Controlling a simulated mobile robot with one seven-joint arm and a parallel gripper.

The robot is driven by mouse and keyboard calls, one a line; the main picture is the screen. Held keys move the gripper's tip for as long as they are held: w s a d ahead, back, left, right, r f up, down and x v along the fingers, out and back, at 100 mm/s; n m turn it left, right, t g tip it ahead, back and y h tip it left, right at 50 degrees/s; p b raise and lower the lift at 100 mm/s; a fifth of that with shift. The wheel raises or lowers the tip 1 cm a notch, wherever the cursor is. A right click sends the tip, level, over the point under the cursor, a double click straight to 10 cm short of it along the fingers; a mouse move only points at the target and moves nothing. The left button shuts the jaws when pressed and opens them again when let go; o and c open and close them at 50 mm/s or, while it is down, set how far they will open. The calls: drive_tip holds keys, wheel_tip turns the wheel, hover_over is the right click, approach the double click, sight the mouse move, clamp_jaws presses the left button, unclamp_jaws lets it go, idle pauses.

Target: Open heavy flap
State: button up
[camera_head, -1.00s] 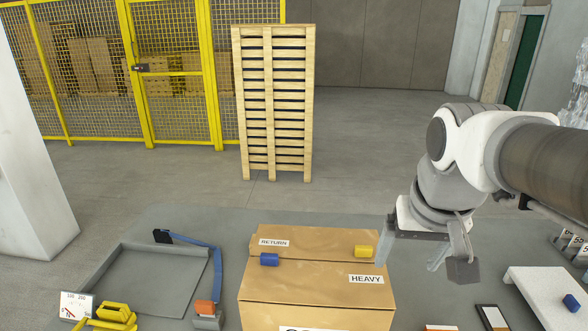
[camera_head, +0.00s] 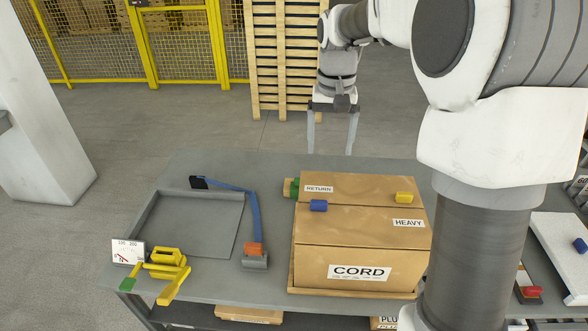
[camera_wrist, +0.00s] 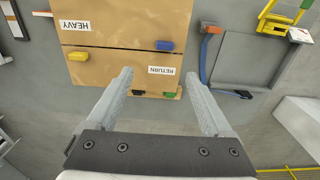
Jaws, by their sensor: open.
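The brown carton (camera_head: 345,245), marked CORD on its front, stands on the grey table. Its top looks shut, with a seam between the HEAVY flap (camera_head: 365,222) in front and the RETURN flap (camera_head: 365,190) behind. A blue tab (camera_head: 318,205) sits at the seam on the left, and a yellow tab (camera_head: 404,197) sits near it on the right. Both also show in the wrist view, as the blue tab (camera_wrist: 165,46) and yellow tab (camera_wrist: 77,56). My gripper (camera_head: 332,148) is open and empty, behind the carton's far side, fingers pointing down. The wrist view shows its fingers (camera_wrist: 160,80) apart.
Green parts (camera_head: 291,187) show at the carton's back left. Left of it lie a grey tray (camera_head: 195,255), a blue strap (camera_head: 251,215) with an orange end, and a yellow tool (camera_head: 168,268). My arm covers the table's right part. A slatted pallet stack (camera_head: 280,60) stands behind.

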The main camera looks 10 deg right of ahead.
drive_tip(key=w+a, duration=0.1)
approach(319, 201)
wheel_tip(319, 201, down, 9)
drive_tip(key=shift+r, duration=0.1)
idle(0.4)
clamp_jaws()
idle(0.3)
